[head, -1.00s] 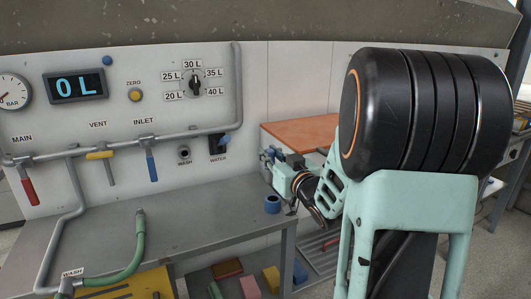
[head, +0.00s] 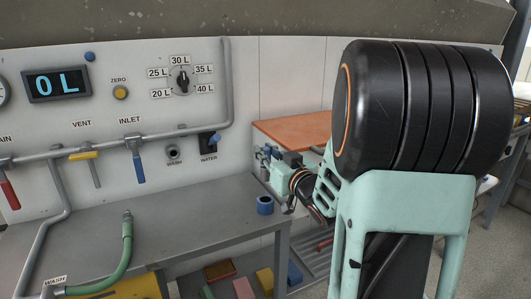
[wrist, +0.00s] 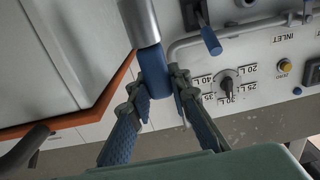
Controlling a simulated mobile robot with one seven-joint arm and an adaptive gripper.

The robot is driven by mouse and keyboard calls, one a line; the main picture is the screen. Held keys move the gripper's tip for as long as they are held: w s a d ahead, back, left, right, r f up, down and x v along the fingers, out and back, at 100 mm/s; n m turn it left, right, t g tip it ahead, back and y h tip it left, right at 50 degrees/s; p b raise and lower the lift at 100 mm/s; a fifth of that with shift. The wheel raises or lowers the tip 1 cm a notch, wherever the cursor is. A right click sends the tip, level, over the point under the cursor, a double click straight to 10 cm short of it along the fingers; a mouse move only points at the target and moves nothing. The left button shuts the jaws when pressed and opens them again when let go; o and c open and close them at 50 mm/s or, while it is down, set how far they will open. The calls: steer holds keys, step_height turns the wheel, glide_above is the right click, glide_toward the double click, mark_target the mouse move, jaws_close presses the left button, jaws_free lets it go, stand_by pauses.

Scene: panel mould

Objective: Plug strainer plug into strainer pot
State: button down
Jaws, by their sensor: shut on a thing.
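In the wrist view my gripper (wrist: 158,88) is shut on the strainer plug (wrist: 142,22), a bright metal cylinder with a blue end between the fingers. The plug runs up out of the frame, so its far end is hidden. In the head view my gripper (head: 272,165) shows small, near the right end of the panel wall and above the bench. The plug is too small to make out there. A short blue cylinder (head: 265,205) with a dark open top stands on the bench just below my gripper. I cannot tell for sure whether it is the strainer pot.
The wall panel carries a WATER fitting with a blue lever (head: 214,139), a WASH port (head: 173,153) and a dial (head: 182,80). A green hose (head: 127,240) rises from the left of the grey bench (head: 190,225). The bench middle is clear. An orange-topped surface (head: 290,132) lies behind my arm.

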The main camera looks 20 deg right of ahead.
mark_target(268, 171)
steer(key=shift+f+b, duration=2.25)
steer(key=shift+f, duration=0.5)
steer(key=shift+f+b, duration=2.6)
steer(key=shift+b, duration=0.15)
steer(key=c, duration=1.7)
jaws_free()
steer(key=shift+r, duration=0.1)
steer(key=s, duration=1.2)
steer(key=shift+d, duration=0.2)
